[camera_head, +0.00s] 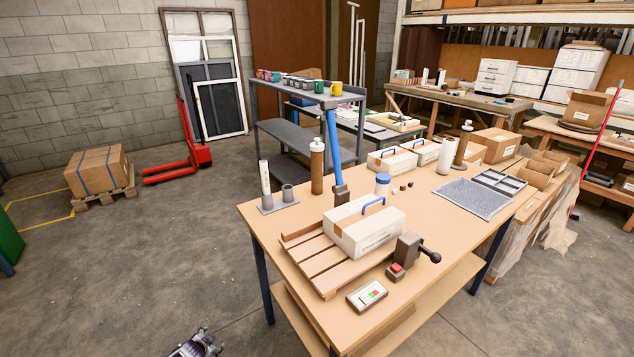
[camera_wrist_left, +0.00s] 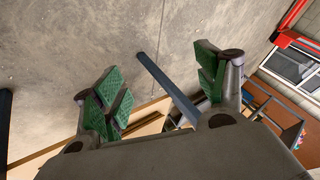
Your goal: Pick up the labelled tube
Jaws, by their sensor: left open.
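A white tube with small dark markings (camera_head: 265,178) stands upright in a grey two-socket holder (camera_head: 278,204) at the left corner of the workbench in the head view. The other socket, to its right, appears to hold no tube. My left gripper (camera_wrist_left: 160,85) is open in the left wrist view, green pads wide apart with nothing held between them. Floor, a dark table leg and a wooden bench edge lie beyond it; the tube does not show there. A small grey part of my arm (camera_head: 195,345) shows at the bottom of the head view, below and apart from the bench. My right gripper is not seen.
On the workbench (camera_head: 285,240), a brown capped cylinder (camera_head: 317,168) and blue-handled press (camera_head: 333,150) stand right of the holder. A white box (camera_head: 363,230) sits on wooden slats (camera_head: 315,262) in front. A button box (camera_head: 367,294) lies near the edge.

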